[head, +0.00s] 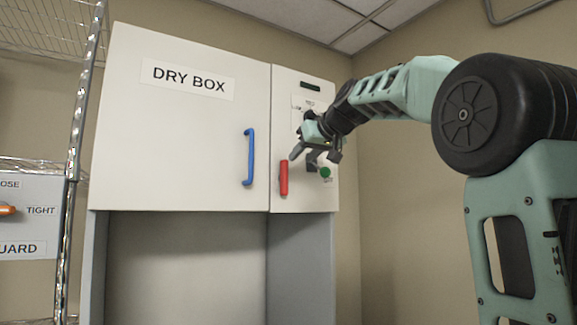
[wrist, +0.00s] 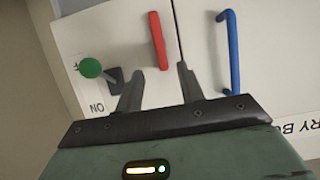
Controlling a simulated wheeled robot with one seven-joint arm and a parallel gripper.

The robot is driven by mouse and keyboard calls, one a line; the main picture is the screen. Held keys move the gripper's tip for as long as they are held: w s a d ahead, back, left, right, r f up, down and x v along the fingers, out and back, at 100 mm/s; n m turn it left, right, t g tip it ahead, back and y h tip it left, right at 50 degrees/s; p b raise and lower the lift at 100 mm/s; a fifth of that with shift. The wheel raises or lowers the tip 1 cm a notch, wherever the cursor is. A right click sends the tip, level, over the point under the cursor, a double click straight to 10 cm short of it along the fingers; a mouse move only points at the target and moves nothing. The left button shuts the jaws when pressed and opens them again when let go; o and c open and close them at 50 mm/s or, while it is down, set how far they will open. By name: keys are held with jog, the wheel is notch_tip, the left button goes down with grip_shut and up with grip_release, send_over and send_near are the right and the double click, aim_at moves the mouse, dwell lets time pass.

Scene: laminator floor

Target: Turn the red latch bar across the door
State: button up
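The red latch bar (head: 283,178) stands upright on the right-hand panel of the white dry box, beside the door's edge and not across the door. The white door (head: 180,140) is shut and carries a blue handle (head: 249,157). My gripper (head: 302,162) is at the upper end of the bar, its fingers pointing at the panel. In the wrist view the bar (wrist: 158,38) appears upside down, its near end lying between the two spread fingertips (wrist: 160,70). The fingers are open, with space on both sides of the bar. I cannot tell the remaining depth.
A green knob (head: 325,173) sits on the panel right of the bar; in the wrist view it (wrist: 90,67) is close to one finger, near a black part and an "ON" label. A wire rack (head: 75,120) stands at left. Open space lies below the door.

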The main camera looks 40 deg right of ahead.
aim_at(287, 172)
jog(key=p+x, duration=0.3)
jog(key=x, duration=0.5)
jog(key=shift+w+f, duration=0.1)
jog(key=shift+w, duration=0.2)
grip_shut()
